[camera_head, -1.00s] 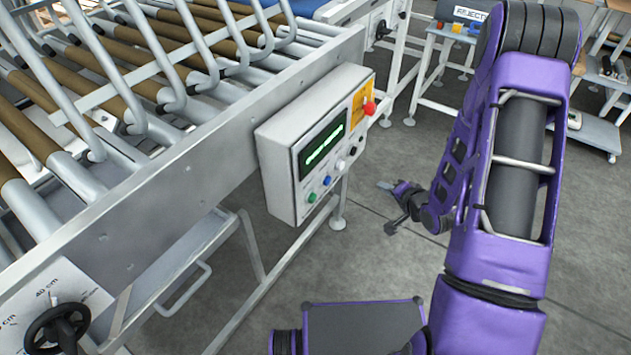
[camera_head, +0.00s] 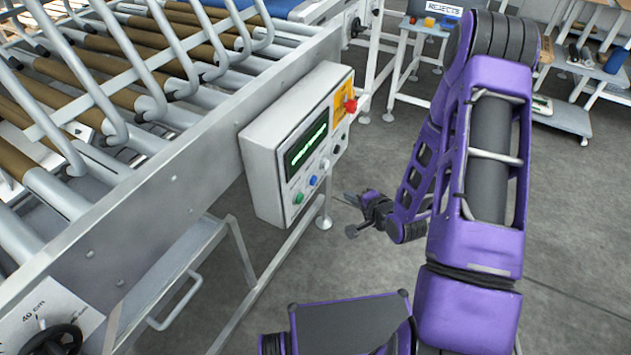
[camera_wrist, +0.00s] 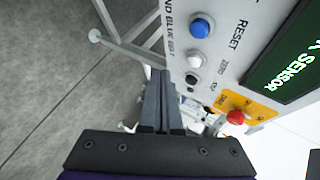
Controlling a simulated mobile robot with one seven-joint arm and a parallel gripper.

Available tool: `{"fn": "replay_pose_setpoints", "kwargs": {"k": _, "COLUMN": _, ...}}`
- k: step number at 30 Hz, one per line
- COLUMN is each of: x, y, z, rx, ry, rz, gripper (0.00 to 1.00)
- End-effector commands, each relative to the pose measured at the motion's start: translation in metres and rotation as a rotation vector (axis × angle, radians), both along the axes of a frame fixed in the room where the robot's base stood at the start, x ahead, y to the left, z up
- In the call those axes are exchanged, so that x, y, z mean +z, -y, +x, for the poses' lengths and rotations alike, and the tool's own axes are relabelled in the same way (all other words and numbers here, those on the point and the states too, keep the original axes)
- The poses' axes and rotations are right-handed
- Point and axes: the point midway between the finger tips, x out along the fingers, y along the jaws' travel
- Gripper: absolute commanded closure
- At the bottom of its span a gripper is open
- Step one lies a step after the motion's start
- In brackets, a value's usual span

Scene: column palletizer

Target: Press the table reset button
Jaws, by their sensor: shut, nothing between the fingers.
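The control panel (camera_head: 262,167) is a white box on the side of the roller table, with a dark screen showing green text. Its lower edge has a green button (camera_head: 298,198), a blue button (camera_head: 313,181), a white button (camera_head: 325,164) and a dark one. In the wrist view, the blue button (camera_wrist: 201,28) has the word RESET printed beside it, and the white button (camera_wrist: 192,78) is beside ZERO. My gripper (camera_head: 352,199) is shut and empty, to the right of the panel and apart from the buttons. In the wrist view its fingertips (camera_wrist: 160,73) are left of the white button.
A red knob (camera_head: 350,104) on a yellow plate is at the panel's far end. The table's metal frame and legs (camera_head: 245,250) stand below and behind the panel. A handwheel (camera_head: 52,340) is at lower left. Grey floor around my arm is open.

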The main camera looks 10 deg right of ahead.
Motion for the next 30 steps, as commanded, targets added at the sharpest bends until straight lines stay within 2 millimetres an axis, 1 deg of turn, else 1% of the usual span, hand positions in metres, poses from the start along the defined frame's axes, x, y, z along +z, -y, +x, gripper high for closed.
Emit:
{"fn": "replay_pose_setpoints", "kwargs": {"k": 1, "x": 0.000, "y": -0.008, "z": 0.005, "rx": 0.005, "ry": 0.002, "rz": 0.000, "gripper": 1.00}}
{"fn": "replay_pose_setpoints", "kwargs": {"k": 8, "x": 0.000, "y": -0.035, "z": 0.024, "rx": 0.007, "ry": 0.001, "rz": 0.000, "gripper": 1.00}}
{"fn": "replay_pose_setpoints", "kwargs": {"k": 15, "x": 0.000, "y": -0.052, "z": 0.037, "rx": 0.002, "ry": 0.002, "rz": 0.001, "gripper": 1.00}}
{"fn": "replay_pose_setpoints", "kwargs": {"k": 21, "x": 0.000, "y": -0.056, "z": 0.040, "rx": 0.000, "ry": 0.001, "rz": 0.000, "gripper": 1.00}}
{"fn": "replay_pose_setpoints", "kwargs": {"k": 30, "x": 0.000, "y": -0.056, "z": 0.040, "rx": 0.001, "ry": 0.001, "rz": 0.001, "gripper": 1.00}}
